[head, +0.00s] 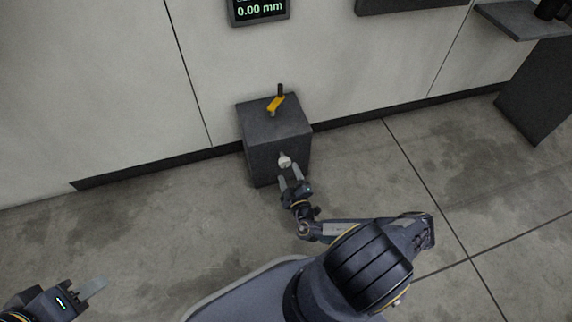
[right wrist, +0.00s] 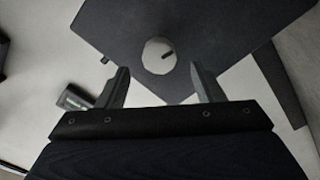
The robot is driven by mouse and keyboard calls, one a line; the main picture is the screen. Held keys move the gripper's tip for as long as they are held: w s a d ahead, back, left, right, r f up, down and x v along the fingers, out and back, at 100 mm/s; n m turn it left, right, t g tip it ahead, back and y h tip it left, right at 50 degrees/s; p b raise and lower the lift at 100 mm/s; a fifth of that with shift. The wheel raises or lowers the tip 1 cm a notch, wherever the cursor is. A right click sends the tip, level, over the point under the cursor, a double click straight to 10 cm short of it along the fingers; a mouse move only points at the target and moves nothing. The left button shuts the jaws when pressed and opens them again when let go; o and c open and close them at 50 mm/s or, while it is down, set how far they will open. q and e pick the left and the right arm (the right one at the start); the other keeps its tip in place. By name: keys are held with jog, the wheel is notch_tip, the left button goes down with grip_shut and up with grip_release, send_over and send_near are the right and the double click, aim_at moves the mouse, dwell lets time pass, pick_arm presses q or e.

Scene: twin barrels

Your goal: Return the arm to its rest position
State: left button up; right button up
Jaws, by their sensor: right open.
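My right gripper (head: 290,181) is open in front of a dark grey box (head: 262,150) that stands against the wall. Its two fingers point at a small round pale knob (head: 285,162) on the box's front face. In the right wrist view the open fingers (right wrist: 160,85) frame the knob (right wrist: 158,56), with a visible gap and nothing held. My left gripper (head: 95,288) is at the lower left of the head view, away from the box.
A yellow lever with a black grip (head: 276,103) stands on top of the box. A display (head: 259,10) reading 0.00 mm hangs on the wall above. A dark shelf (head: 520,20) is at the upper right. The floor around the box is clear.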

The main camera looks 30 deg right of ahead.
jog(key=shift+v, duration=0.9)
jog(key=shift+w, duration=0.1)
